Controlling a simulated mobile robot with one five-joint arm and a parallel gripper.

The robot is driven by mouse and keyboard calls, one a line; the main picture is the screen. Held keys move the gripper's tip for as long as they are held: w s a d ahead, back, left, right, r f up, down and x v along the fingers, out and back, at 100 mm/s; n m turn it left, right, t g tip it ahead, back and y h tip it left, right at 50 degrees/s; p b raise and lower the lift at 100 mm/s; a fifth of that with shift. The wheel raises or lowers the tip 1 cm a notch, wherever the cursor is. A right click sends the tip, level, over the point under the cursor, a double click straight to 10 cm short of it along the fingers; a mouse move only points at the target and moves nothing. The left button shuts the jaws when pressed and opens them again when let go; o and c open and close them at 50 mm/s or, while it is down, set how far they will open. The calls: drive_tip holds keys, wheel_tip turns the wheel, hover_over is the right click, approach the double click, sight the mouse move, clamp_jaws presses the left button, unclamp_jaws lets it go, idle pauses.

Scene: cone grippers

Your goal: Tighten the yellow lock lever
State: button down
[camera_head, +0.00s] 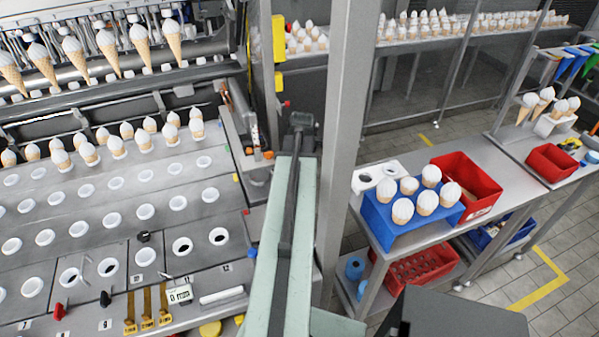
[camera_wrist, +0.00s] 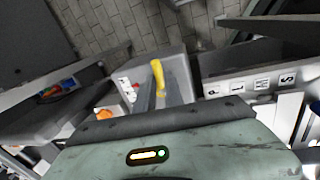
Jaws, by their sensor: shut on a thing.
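The yellow lock lever (camera_wrist: 157,72) stands up near the middle of the wrist view, in front of a grey box-like housing. My gripper (camera_wrist: 158,92) reaches to it with two narrow grey fingers, shut on the lever; the fingers cover its lower part. In the head view my pale green arm runs up the middle, past the right end of the conveyor machine. I cannot pick out the lever or my fingertips there for certain.
The conveyor machine (camera_head: 115,220) with cone holders fills the left. A grey upright post (camera_head: 345,100) stands close right of my arm. A side table holds a blue cone stand (camera_head: 383,222) and a red bin (camera_head: 465,180). Tiled floor lies beyond.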

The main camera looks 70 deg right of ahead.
drive_tip(key=shift+w+a, duration=0.1)
drive_tip(key=shift+w, duration=0.05)
drive_tip(key=c, duration=1.5)
unclamp_jaws()
drive_tip(key=shift+f, duration=0.1)
drive_tip(key=shift+o, duration=0.2)
wheel_tip(320, 180, up, 8)
drive_tip(key=a+p, duration=0.1)
drive_tip(key=p, duration=0.6)
drive_tip(key=shift+s+f+p, duration=0.15)
drive_tip(key=shift+s+p, duration=0.2)
drive_tip(key=shift+s, duration=0.1)
